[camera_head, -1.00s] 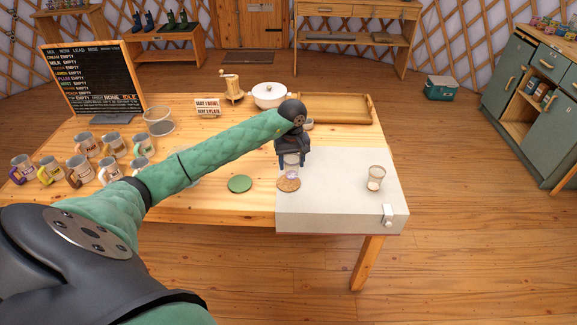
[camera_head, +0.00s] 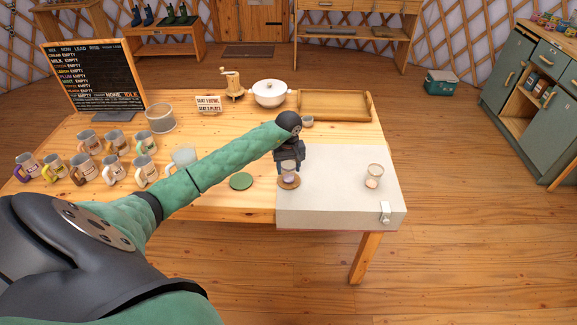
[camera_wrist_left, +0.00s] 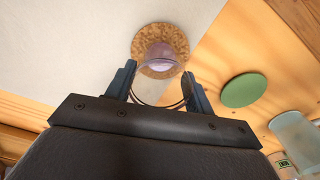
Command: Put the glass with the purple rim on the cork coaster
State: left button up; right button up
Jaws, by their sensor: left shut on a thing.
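The glass with the purple rim (camera_head: 289,171) is upright over the cork coaster (camera_head: 289,185), which lies at the left edge of the pale slab. My left gripper (camera_head: 289,163) is shut on this glass. In the left wrist view the glass (camera_wrist_left: 160,56) sits between the two fingers (camera_wrist_left: 159,76), with the round cork coaster (camera_wrist_left: 142,40) showing around its bottom. I cannot tell whether the glass touches the cork. My right gripper is not in view.
A green coaster (camera_head: 241,181) lies just left of the slab (camera_head: 335,205). A clear glass (camera_head: 374,176) stands on the slab's right side. Several mugs (camera_head: 82,168) stand at the left. The slab's middle is clear.

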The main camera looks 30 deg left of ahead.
pick_arm(q)
jog(key=shift+f, duration=0.15)
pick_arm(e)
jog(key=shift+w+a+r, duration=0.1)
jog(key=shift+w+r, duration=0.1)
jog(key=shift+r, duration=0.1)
pick_arm(q)
jog(key=o, duration=1)
jog(key=shift+o, duration=0.2)
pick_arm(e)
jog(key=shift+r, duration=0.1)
pick_arm(q)
jog(key=shift+r, duration=0.2)
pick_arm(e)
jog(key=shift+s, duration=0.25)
pick_arm(q)
jog(key=shift+r, duration=0.1)
jog(key=shift+r+b, duration=0.3)
notch_tip(320, 180, up, 11)
jog(key=b, duration=0.4)
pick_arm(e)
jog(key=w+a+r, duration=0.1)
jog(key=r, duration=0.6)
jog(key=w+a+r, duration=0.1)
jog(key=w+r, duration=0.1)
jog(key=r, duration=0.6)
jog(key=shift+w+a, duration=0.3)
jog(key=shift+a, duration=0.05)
